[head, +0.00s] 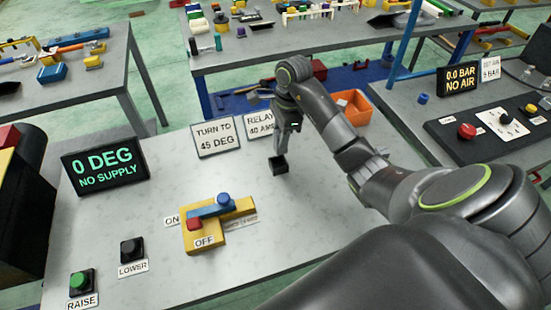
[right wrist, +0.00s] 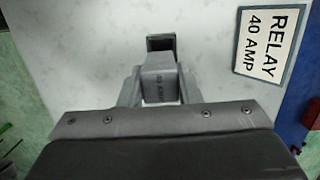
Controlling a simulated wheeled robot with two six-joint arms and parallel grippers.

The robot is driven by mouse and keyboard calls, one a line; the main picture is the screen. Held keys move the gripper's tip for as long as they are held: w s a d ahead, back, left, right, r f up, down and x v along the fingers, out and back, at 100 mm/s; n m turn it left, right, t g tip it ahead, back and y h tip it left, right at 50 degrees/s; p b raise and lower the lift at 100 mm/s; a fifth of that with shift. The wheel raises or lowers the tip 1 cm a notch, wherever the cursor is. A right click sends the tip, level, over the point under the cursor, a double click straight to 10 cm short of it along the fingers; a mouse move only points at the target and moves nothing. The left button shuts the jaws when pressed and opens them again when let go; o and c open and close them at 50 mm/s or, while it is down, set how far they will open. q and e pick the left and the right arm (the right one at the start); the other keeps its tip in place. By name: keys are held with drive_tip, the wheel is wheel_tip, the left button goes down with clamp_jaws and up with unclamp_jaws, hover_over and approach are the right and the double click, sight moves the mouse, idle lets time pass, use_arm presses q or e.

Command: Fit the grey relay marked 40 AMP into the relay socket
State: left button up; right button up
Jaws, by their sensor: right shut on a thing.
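The fingers in that view (right wrist: 158,92) stand on both sides of the relay. The black relay socket (head: 279,167) sits on the pale bench top, just under the fingertips in the head view. In the right wrist view the socket (right wrist: 160,42) shows beyond the relay's far end, partly covered by it. I cannot tell whether relay and socket touch. My left gripper is not in view.
A RELAY 40 AMP sign (head: 260,126) and a TURN TO 45 DEG sign (head: 217,138) stand behind the socket. A yellow switch block with a blue lever (head: 215,210) lies front left. A display (head: 104,172) reads 0 DEG NO SUPPLY. The bench between is clear.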

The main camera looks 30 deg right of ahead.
sight(279, 154)
wheel_tip(279, 154, down, 3)
drive_tip(key=shift+f+b, duration=0.1)
drive_tip(key=shift+b, duration=0.85)
drive_tip(key=f, duration=0.1)
drive_tip(key=f+p, duration=0.2)
drive_tip(key=shift+w+a+f, duration=0.15)
drive_tip(key=shift+a+f, duration=0.1)
drive_tip(key=shift+f, duration=0.65)
drive_tip(key=o, duration=0.6)
drive_tip(key=shift+c, duration=0.2)
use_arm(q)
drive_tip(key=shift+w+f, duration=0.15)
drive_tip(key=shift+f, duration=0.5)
use_arm(e)
drive_tip(key=o, duration=0.4)
